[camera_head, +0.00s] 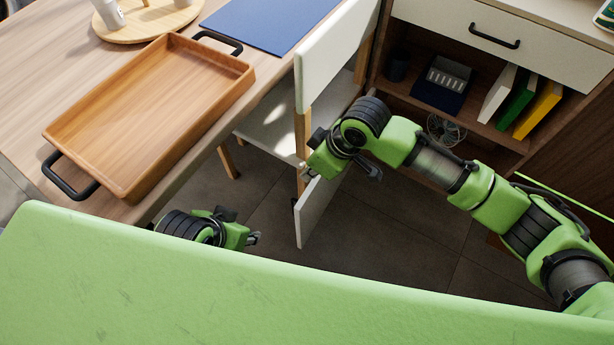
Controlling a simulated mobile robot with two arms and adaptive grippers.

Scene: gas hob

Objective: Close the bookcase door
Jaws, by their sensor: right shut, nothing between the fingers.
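The bookcase (575,50) stands at the upper right with its lower compartment open. A white panel (319,211), which looks like its open door, juts out toward me near the chair; part of it is hidden behind my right gripper. My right gripper (308,174) is shut and empty, just above the upper end of this panel. I cannot tell whether it touches the panel. My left gripper (254,238) is low at the table's near edge, left of the panel, partly hidden by my green body; its jaws are too small to judge.
A chair (330,50) with a white back and seat stands between table and bookcase, close to the panel. A wooden tray (150,115) lies on the table (55,80). The bookcase shelf holds books (517,103) and a dark box (444,84). Floor (400,225) right of the panel is clear.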

